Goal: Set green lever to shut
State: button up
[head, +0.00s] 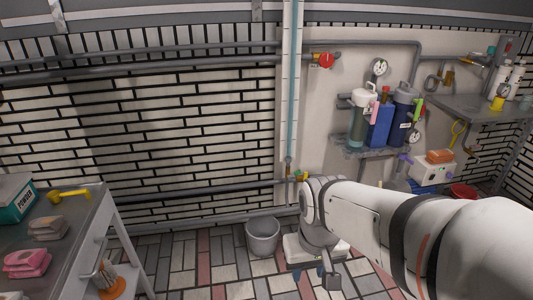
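A small yellow and green fitting (301,176) sits on the low pipe by the foot of the vertical pipe. Its green part may be a lever, but it is too small to tell which way it is set. Another green piece (417,107) shows beside the dark blue canister on the right wall. My white arm reaches in from the right and bends down at its far end, just below the low fitting. What looks like my gripper (330,279) points down above the floor, apart from both green pieces. Its fingers are too small to read.
A grey bucket (263,236) stands on the tiled floor left of my arm. A grey table (72,228) with packets and a yellow tool is at left. A wall shelf (371,149) holds canisters; a red valve handle (326,60) is above.

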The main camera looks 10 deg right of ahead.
aim_at(298, 172)
jog(key=z, duration=0.1)
jog(key=k, duration=0.15)
jog(key=u, duration=0.55)
jog(key=i, duration=2)
jog(key=z, duration=1.05)
